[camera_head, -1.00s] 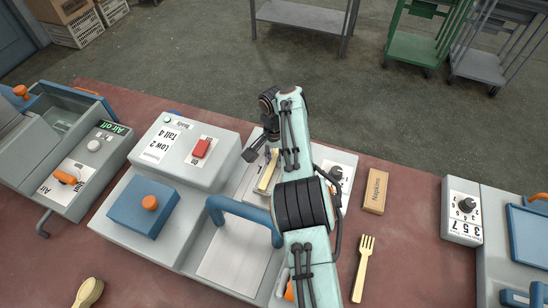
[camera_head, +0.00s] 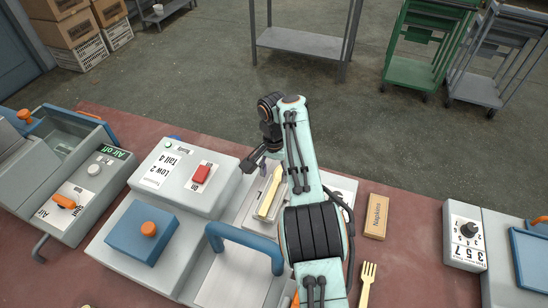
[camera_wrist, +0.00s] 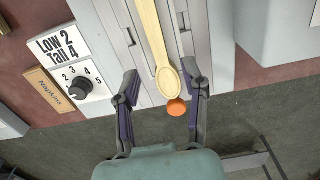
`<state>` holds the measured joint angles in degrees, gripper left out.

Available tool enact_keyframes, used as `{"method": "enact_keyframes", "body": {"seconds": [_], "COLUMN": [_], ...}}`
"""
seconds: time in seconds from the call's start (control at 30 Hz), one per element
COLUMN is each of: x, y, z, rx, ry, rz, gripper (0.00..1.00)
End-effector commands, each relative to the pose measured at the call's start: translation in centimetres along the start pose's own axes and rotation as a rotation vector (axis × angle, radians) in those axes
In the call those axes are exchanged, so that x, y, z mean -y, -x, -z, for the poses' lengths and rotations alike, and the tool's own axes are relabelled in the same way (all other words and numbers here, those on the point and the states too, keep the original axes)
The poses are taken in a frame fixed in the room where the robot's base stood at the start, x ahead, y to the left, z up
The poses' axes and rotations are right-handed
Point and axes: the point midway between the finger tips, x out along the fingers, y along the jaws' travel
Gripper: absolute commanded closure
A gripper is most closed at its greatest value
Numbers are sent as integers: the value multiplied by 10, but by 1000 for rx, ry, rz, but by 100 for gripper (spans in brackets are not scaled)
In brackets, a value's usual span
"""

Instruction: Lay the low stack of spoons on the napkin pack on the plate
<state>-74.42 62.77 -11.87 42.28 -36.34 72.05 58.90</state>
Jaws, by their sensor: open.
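Pale wooden spoons (camera_head: 268,191) lie on the grey press bed behind the blue handle. In the wrist view the top spoon (camera_wrist: 168,80) shows with its bowl toward my gripper; I cannot tell how many lie under it. My gripper (camera_wrist: 164,92) is open, with one finger on each side of the spoon bowl and a gap to both. In the head view my gripper (camera_head: 258,163) is at the spoons' far end, partly behind my arm. The tan napkin pack (camera_head: 377,216) lies flat on the red-brown table, right of the press. No plate shows under it.
The press has a blue handle (camera_head: 243,247), a red button (camera_head: 201,174) and a dial (camera_wrist: 80,89) beside a "Low 2, Tall 4" label. A wooden fork (camera_head: 367,282) lies in front of the napkin pack. A machine with a dial (camera_head: 467,230) stands at right.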

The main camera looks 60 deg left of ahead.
Motion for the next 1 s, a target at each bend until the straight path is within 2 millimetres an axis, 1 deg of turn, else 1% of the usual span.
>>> {"method": "enact_keyframes", "body": {"seconds": [0.03, 0.1, 0.2, 0.3, 0.43, 0.63, 0.67, 0.73, 0.77, 0.87, 0.9, 0.93, 0.97, 1.0], "x": [0, 0, 0, 0, 0, -1, -2, -13, -24, -82, -114, -141, -168, -203], "y": [14, 29, 48, 61, 69, 70, 71, 78, 82, 110, 123, 134, 144, 156], "z": [1, 1, 0, 1, 0, 0, 0, 3, 5, 7, 4, -2, -11, -27], "rx": [-4, -3, -3, -2, 0, 1, 1, 1, 2, 7, 10, 11, 12, 11], "ry": [0, -1, 0, -1, 0, 0, -2, -17, -29, -96, -130, -162, -193, -235], "rz": [5, 3, 3, 1, 1, 0, 0, 3, 5, 18, 25, 32, 38, 47], "gripper": [56, 56, 56, 56, 56, 56, 56, 56, 56, 56, 56, 56, 56, 56]}}
